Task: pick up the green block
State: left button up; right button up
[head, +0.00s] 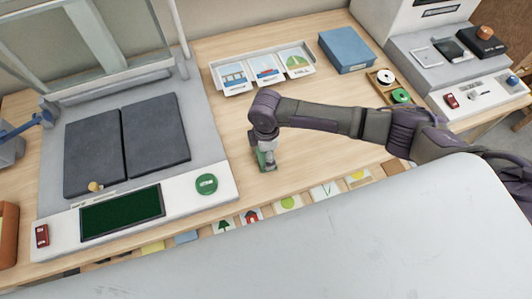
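A small green block (262,161) shows at the fingertips of my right gripper (266,163), low over the wooden table. The gripper's fingers hide part of it. The gripper points down and its fingers are at the block, but I cannot tell whether they are closed on it or whether the block touches the table. My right arm reaches in from the right across the table. My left gripper is not in view.
A scanner with dark pads (127,143) and a green round button (206,184) stands left. Behind are a picture-card tray (262,70) and a blue box (346,49). A small tray with spools (375,78) and another machine (455,75) stand right. Cards line the front edge.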

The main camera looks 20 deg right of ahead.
notch_tip(320, 180, up, 3)
jog(key=shift+w+r+b, duration=0.1)
jog(key=shift+r+b, duration=0.1)
jog(key=shift+b, duration=0.15)
jog(key=s+d+r, duration=0.6)
jog(key=s+r, duration=0.1)
jog(key=s, duration=0.3)
jog(key=shift+s+r+b, duration=0.15)
jog(key=shift+r+b, duration=0.05)
jog(key=shift+b, duration=0.25)
